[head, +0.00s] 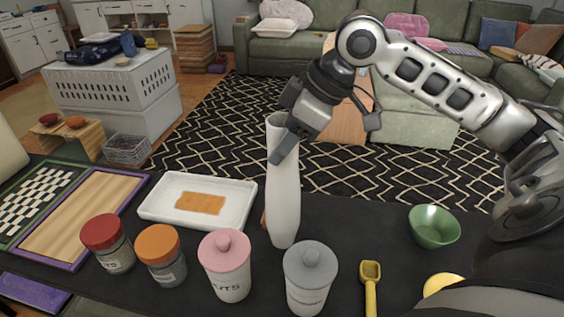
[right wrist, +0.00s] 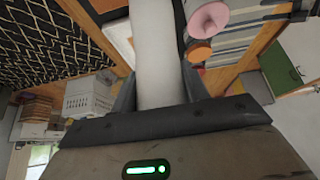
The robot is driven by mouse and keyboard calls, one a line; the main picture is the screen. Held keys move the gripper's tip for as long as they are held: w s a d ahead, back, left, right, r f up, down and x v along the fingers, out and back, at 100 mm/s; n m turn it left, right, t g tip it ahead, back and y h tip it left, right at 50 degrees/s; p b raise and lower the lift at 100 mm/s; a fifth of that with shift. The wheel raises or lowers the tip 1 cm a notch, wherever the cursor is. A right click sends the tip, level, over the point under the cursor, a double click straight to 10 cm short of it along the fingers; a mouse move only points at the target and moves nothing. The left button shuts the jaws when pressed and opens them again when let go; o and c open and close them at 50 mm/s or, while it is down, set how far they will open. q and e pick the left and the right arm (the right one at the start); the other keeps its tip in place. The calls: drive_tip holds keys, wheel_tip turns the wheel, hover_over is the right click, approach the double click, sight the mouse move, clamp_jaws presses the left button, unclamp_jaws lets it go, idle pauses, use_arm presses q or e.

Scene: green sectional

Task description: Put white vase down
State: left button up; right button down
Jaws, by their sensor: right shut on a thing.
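The white vase (head: 284,200) is tall and slender and stands about upright at the back of the dark table (head: 345,225) in the head view. My right gripper (head: 282,145) is shut on its upper part, with one finger across the front of it. In the right wrist view the vase (right wrist: 157,50) runs between the two fingers of my right gripper (right wrist: 155,88). Whether its base touches the table or hangs just above it, I cannot tell. My left gripper does not show.
Near the vase are a white tray (head: 155,210), a pink-lidded canister (head: 229,280), a grey-lidded canister (head: 306,292), red-lidded (head: 115,258) and orange-lidded (head: 168,268) jars. A yellow scoop (head: 370,285) and green bowl (head: 434,228) are to the right. Bare table lies between vase and bowl.

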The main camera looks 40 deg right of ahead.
sight(283, 191)
drive_tip(key=shift+f+b, duration=0.35)
drive_tip(key=shift+f, duration=1.25)
drive_tip(key=shift+f, duration=0.15)
drive_tip(key=c, duration=0.7)
unclamp_jaws()
